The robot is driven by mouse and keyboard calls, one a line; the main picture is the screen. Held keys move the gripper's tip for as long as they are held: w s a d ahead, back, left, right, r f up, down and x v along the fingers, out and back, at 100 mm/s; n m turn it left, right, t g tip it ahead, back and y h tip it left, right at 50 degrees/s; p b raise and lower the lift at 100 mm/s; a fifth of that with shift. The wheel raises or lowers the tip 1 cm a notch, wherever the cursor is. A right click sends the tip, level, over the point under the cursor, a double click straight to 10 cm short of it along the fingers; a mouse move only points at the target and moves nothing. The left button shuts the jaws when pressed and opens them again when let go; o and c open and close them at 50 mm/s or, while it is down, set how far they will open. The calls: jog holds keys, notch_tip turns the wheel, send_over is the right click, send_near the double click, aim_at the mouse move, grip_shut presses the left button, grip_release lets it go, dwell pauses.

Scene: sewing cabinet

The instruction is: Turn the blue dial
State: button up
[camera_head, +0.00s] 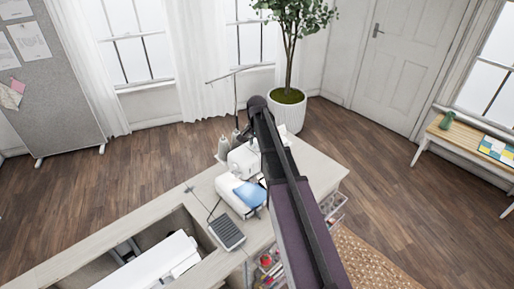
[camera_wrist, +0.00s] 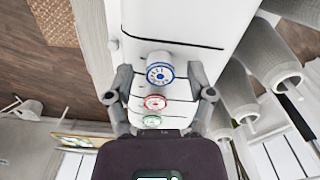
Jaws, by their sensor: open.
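The blue dial (camera_wrist: 160,72) shows in the wrist view as a round white knob with a blue-marked face, on a white machine body (camera_wrist: 185,20). A red dial (camera_wrist: 155,102) and a green dial (camera_wrist: 152,120) sit in line below it. My gripper (camera_wrist: 157,84) is open, with one finger on each side of the row of dials. Whether a finger touches the blue dial I cannot tell. In the head view the white sewing machine (camera_head: 242,160) stands on the cabinet top, and my arm hides its right part and the dials.
Several thread cones (camera_wrist: 272,62) stand close on the right in the wrist view. In the head view a foot pedal (camera_head: 227,232) and blue cloth (camera_head: 250,194) lie near the machine. A potted plant (camera_head: 290,112) stands behind the cabinet (camera_head: 312,158).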

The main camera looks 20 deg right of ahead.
grip_shut()
dwell(0.3)
jog(key=shift+m, duration=2.8)
jog(key=shift+s, duration=0.1)
grip_release()
